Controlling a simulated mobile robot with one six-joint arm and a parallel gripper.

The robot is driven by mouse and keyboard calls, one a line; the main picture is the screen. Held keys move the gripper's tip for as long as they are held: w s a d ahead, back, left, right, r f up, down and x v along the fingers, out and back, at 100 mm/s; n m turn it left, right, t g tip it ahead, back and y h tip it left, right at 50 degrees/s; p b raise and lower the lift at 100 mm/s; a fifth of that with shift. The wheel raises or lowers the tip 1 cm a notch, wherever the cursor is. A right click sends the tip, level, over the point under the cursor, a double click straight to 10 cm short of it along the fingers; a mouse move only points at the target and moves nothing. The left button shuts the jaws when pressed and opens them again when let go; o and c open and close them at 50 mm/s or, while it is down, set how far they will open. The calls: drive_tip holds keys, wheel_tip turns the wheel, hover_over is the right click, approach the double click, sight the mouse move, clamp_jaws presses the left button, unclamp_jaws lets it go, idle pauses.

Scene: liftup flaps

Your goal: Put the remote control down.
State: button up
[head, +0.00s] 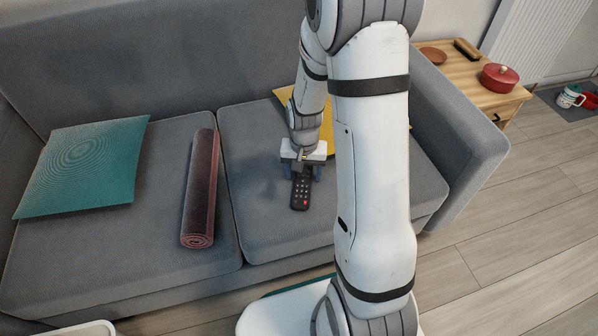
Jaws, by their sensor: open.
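The black remote control (300,192) lies on the right seat cushion (262,215) of the grey sofa, its buttons facing up and its near end toward the front edge. My gripper (301,172) is over the far end of the remote, pointing down. Its fingers are open, one on either side of the remote. The far end of the remote is partly hidden under the gripper. I cannot tell whether the fingers touch it.
A rolled mat (200,190) lies left of the remote, and a teal pillow (85,165) lies farther left. A yellow cushion (285,95) is behind my arm. A wooden side table (455,85) with a red pot (499,77) stands at right.

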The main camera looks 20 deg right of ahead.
sight(304, 176)
wheel_tip(304, 176, up, 12)
drive_tip(key=p, duration=0.5)
drive_tip(key=s+a+r+n, duration=0.1)
drive_tip(key=s+r+n, duration=0.1)
drive_tip(key=s+r, duration=0.3)
drive_tip(key=s+a+r+n+t, duration=0.1)
drive_tip(key=s+r+n, duration=0.1)
drive_tip(key=s+r, duration=0.4)
drive_tip(key=s, duration=0.4)
drive_tip(key=shift+s+a+r+n, duration=0.15)
drive_tip(key=shift+a+r+n, duration=0.05)
drive_tip(key=shift+a+n, duration=0.1)
